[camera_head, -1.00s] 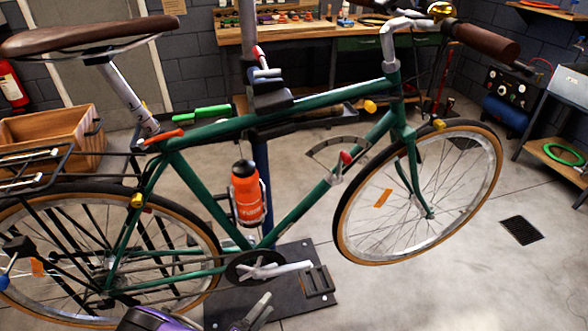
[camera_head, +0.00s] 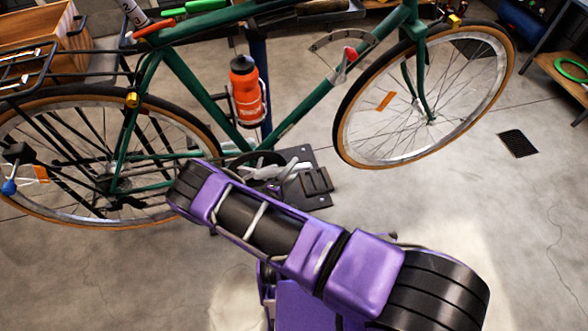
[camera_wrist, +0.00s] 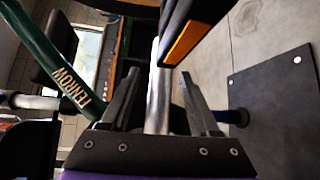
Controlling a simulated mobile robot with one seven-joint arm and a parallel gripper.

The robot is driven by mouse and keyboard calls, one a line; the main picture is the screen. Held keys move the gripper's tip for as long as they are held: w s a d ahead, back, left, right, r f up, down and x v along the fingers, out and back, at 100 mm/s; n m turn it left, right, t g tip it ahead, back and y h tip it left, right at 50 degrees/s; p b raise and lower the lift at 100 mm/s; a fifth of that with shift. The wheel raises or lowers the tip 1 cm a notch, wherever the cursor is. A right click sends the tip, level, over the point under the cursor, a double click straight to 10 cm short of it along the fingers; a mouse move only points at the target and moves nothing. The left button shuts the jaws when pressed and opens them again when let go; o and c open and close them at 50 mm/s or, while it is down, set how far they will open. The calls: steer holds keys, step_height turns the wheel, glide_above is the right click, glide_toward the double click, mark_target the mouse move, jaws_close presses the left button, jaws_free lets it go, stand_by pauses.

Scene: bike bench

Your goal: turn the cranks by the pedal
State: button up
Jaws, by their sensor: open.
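The green bicycle's silver crank arm (camera_head: 262,172) shows low on the frame in the head view, partly behind my arm. A dark pedal (camera_head: 317,180) shows at its right end, hard to separate from the black floor plate. In the wrist view, the black pedal (camera_wrist: 187,30) with an orange reflector fills the top middle, close ahead. A silver bar, seemingly the crank (camera_wrist: 156,95), shows between my fingers. My gripper (camera_wrist: 160,88) is open, its two dark fingers on either side of that bar. I cannot tell whether they touch it.
The bicycle hangs on a stand with a black floor plate (camera_head: 298,158). An orange bottle (camera_head: 247,92) sits in the frame. The front wheel (camera_head: 430,95) and rear wheel (camera_head: 100,165) flank the crank. Floor at the lower right is clear.

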steer(key=shift+w+d+f, duration=0.1)
steer(key=shift+w+d, duration=0.1)
steer(key=shift+w, duration=0.2)
jaws_close()
stand_by(1.3)
